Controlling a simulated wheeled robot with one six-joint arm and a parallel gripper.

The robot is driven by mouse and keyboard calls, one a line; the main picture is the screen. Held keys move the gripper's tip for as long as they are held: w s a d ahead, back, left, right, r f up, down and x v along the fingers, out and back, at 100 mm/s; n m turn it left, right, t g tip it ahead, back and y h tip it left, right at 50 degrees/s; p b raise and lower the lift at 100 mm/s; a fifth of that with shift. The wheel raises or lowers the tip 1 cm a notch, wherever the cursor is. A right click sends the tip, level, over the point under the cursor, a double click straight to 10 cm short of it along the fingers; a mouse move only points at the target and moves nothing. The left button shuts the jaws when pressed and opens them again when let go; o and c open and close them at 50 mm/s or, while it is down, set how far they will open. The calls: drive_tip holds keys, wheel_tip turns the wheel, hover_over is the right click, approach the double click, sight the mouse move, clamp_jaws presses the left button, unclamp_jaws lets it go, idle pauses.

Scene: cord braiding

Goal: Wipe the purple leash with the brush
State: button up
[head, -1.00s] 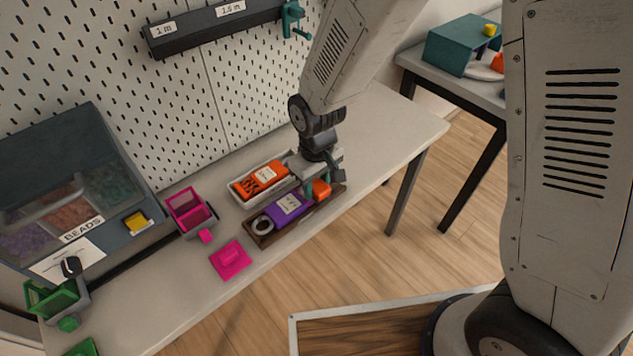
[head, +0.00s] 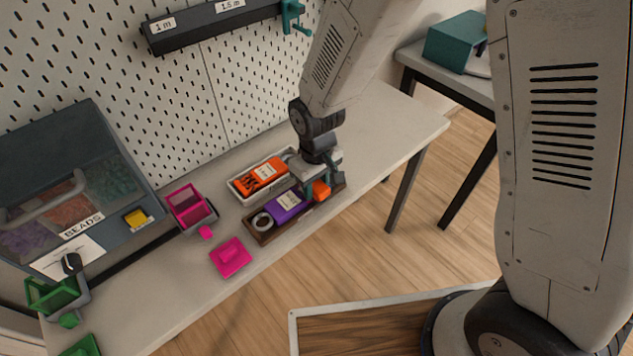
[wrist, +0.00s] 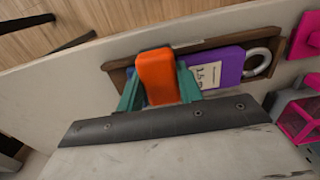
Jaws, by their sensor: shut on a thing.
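The purple leash (head: 284,209), a flat purple bundle with a white label and a grey ring at its left end, lies in a narrow brown wooden tray (head: 262,238). It also shows in the wrist view (wrist: 229,66), right of my gripper. My gripper (head: 320,189) is over the tray's right end, its teal fingers shut on an orange block (wrist: 156,75), which I take to be the brush. The brush's underside is hidden, with a bit of blue beside it. I cannot tell whether the brush touches the leash.
A white tray (head: 240,196) with an orange package stands behind the brown tray. A pink open box (head: 188,206) and pink lid (head: 230,257) are to the left, with a bead bin (head: 75,190) beyond. The bench is clear to the right; a pegboard stands behind.

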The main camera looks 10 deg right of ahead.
drive_tip(key=shift+f, duration=0.25)
drive_tip(key=shift+w+a, duration=0.6)
drive_tip(key=shift+w, duration=0.3)
drive_tip(key=shift+w+a, duration=0.65)
drive_tip(key=shift+w, duration=0.3)
drive_tip(key=shift+w+a, duration=0.6)
drive_tip(key=shift+w, duration=0.3)
drive_tip(key=shift+s+d, duration=0.1)
drive_tip(key=shift+s, duration=0.05)
